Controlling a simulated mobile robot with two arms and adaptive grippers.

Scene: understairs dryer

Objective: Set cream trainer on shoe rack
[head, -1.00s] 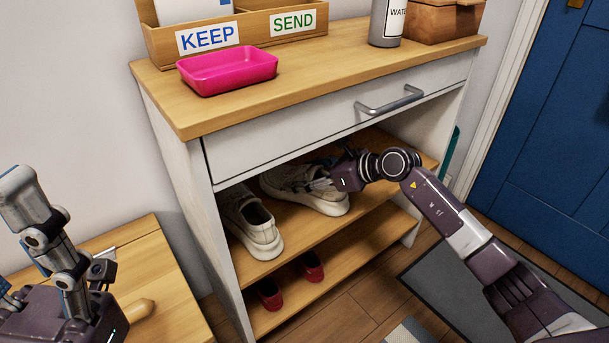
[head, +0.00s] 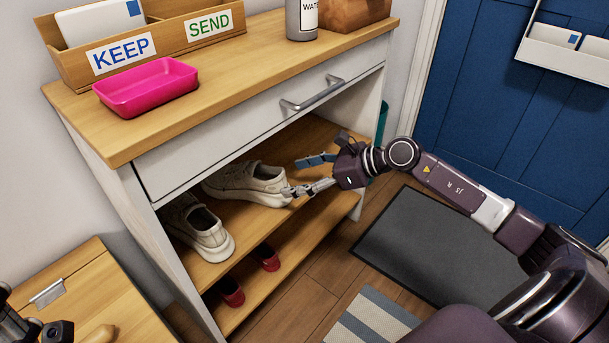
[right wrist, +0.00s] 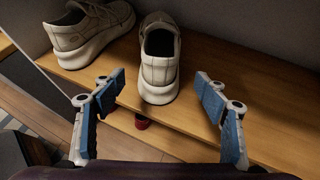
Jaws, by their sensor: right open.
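One cream trainer (head: 250,184) stands on the upper shelf of the shoe rack (head: 300,157), its heel towards my right gripper (head: 314,174). That gripper is open and empty, just off the heel end. In the right wrist view the trainer (right wrist: 160,62) lies beyond and between the spread fingers (right wrist: 163,95), with a gap. A second cream trainer (head: 203,236) stands on the same shelf to the left, its inner end shaded. It also shows in the right wrist view (right wrist: 88,35). My left gripper (head: 32,326) is mostly cut off in the lower left corner.
Red shoes (head: 230,291) sit on the lower shelf. A drawer with a metal handle (head: 312,93) overhangs the shelves. On top stand a pink tray (head: 145,90), a letter holder (head: 150,45) and a bottle (head: 301,18). A dark mat (head: 435,245) lies before the blue door (head: 490,100).

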